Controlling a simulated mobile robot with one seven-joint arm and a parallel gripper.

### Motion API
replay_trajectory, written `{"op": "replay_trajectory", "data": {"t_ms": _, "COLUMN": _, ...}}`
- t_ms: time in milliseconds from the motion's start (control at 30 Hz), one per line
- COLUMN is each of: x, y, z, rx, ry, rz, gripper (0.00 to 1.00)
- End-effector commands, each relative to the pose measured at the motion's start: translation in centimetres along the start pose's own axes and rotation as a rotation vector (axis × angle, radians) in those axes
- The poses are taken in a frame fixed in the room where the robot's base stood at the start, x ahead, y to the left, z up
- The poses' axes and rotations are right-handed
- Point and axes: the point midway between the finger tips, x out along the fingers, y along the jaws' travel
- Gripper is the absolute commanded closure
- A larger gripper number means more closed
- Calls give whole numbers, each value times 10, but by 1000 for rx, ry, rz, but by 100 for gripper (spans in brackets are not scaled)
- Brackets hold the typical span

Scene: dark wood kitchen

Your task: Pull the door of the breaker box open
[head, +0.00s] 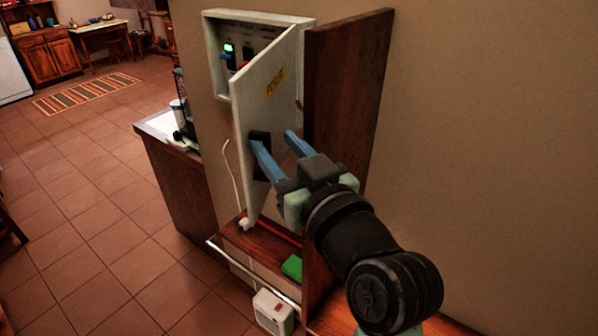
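The breaker box (223,88) is a grey-white case on the wall. Its door (265,105) is ajar, swung out from the case and hinged on the right, with a yellow label and a dark handle (260,141) on it. A green-lit display and switches show inside the box. My gripper (275,150) is open, its two blue fingers apart. The left finger's tip is at the dark handle, overlapping it in the picture; whether it touches is unclear. The right finger ends to the right of the door's handle, near the door's face.
A dark wood panel (345,90) stands right beside the box. Below the door is a wooden shelf (262,245) with a green item (292,267) and a white rail. A counter (180,180) stands at left; the tiled floor (90,220) is open.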

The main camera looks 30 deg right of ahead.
Motion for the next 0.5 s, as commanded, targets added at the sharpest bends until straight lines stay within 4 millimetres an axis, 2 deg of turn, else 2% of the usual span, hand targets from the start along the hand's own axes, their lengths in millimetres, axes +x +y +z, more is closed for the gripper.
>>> {"op": "replay_trajectory", "data": {"t_ms": 167, "x": -32, "y": 0, "z": 3, "rx": -2, "ry": 5, "rz": 1, "gripper": 55}}
{"op": "replay_trajectory", "data": {"t_ms": 333, "x": -73, "y": -1, "z": 4, "rx": -4, "ry": 3, "rz": 2, "gripper": 55}}
{"op": "replay_trajectory", "data": {"t_ms": 500, "x": -101, "y": -3, "z": -5, "rx": 1, "ry": -6, "rz": -3, "gripper": 55}}
